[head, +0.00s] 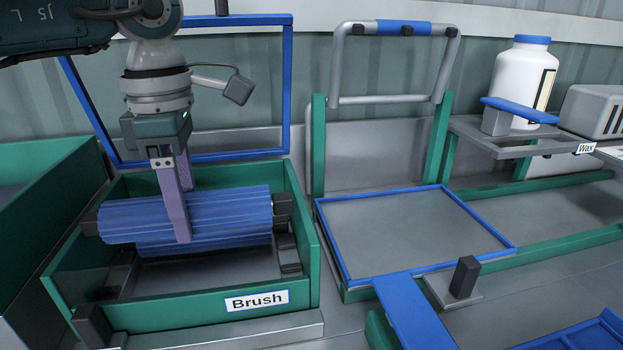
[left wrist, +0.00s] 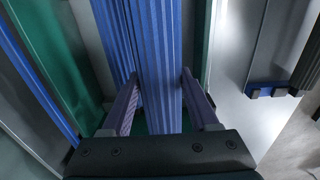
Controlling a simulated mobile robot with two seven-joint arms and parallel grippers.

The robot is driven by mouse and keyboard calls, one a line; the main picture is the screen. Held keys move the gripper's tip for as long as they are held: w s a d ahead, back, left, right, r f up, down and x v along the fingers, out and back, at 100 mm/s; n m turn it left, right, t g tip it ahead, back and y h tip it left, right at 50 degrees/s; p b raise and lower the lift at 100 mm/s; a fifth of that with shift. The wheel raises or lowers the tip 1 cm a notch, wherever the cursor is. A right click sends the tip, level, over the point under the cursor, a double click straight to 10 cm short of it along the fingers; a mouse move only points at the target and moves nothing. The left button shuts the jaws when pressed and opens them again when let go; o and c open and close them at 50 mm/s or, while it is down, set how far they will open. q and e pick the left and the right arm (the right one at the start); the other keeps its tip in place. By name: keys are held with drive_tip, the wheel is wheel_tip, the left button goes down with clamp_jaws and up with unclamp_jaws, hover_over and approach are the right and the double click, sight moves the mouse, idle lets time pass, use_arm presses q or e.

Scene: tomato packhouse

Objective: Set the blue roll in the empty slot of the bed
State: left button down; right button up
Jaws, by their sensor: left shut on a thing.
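My left gripper (head: 181,215) is shut on a ribbed blue roll (head: 235,205), with a finger on each side of its middle. The roll lies crosswise over the green bed (head: 205,309) labelled "Brush", its dark ends near the side walls. Whether its ends rest in the bed's holders or hang just above them I cannot tell. A second blue roll (head: 205,246) shows partly below it in the head view. In the left wrist view the held roll (left wrist: 160,70) runs between the fingers, with the other blue roll (left wrist: 112,40) beside it. The right gripper is not in view.
A blue frame (head: 288,85) stands upright behind the bed. To the right are a flat grey panel with a blue rim (head: 430,262) and a grey hoop (head: 396,100). A white bottle (head: 521,85) stands at the back right. A green bin wall (head: 50,180) is close on the left.

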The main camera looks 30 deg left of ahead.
use_arm(q)
drive_tip(key=shift+f+b, duration=2.7)
drive_tip(key=shift+f, duration=0.85)
drive_tip(key=shift+f+b, duration=0.45)
drive_tip(key=shift+f, duration=0.1)
drive_tip(key=shift+c, duration=0.3)
unclamp_jaws()
drive_tip(key=c, duration=0.3)
wheel_tip(320, 180, up, 7)
drive_tip(key=p, duration=0.6)
drive_tip(key=shift+r, duration=0.1)
